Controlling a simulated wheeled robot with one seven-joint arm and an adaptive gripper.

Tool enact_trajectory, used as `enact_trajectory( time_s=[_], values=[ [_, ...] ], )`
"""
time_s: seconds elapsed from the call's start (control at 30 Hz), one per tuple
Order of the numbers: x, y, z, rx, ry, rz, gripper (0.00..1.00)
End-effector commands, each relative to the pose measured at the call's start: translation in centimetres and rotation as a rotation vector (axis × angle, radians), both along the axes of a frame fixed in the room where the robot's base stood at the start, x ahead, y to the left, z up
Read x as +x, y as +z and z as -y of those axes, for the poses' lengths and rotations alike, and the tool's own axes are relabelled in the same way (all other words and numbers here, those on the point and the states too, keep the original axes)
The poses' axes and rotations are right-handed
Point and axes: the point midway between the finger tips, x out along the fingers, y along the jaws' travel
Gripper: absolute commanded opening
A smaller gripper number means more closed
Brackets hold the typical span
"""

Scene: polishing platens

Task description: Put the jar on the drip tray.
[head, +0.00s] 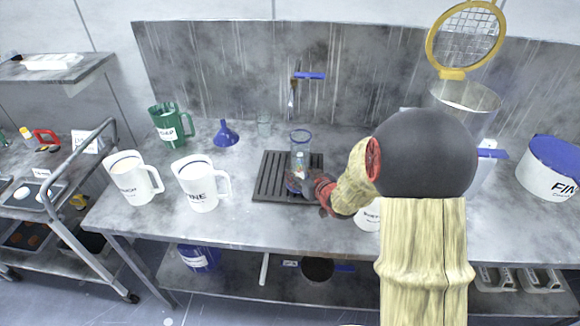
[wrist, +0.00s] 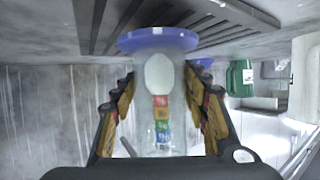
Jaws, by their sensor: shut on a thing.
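The clear jar (head: 300,150) has blue at its rim and base, and a pale shape and coloured squares show on or through its wall. It stands upright over the dark slatted drip tray (head: 265,180) in the head view. My gripper (head: 303,181) reaches in from the right and is shut on the jar low down. In the wrist view the picture is upside down: the fingers (wrist: 159,82) flank the jar (wrist: 158,60) on both sides, and its blue base is close to the tray slats (wrist: 95,22). I cannot tell whether the base touches the slats.
Two white jugs (head: 200,185) (head: 132,182) stand left of the tray. A green jug (head: 170,125), a blue funnel (head: 225,134) and a small clear glass (head: 264,123) stand behind. A metal container (head: 465,100) and a blue-topped tub (head: 550,170) are at the right.

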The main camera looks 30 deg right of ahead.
Motion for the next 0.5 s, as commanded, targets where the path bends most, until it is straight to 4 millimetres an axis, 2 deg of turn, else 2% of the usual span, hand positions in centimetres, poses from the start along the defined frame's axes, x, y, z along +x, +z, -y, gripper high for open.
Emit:
enact_trajectory(
  time_s=[0.1,0.37,0.5],
  values=[
    [2.1,0.0,0.1,-0.001,0.0,0.003,0.0],
    [3.8,0.1,0.3,-0.002,-0.001,0.003,0.0],
    [5.7,0.0,0.3,-0.002,0.002,0.004,0.0]
  ],
)
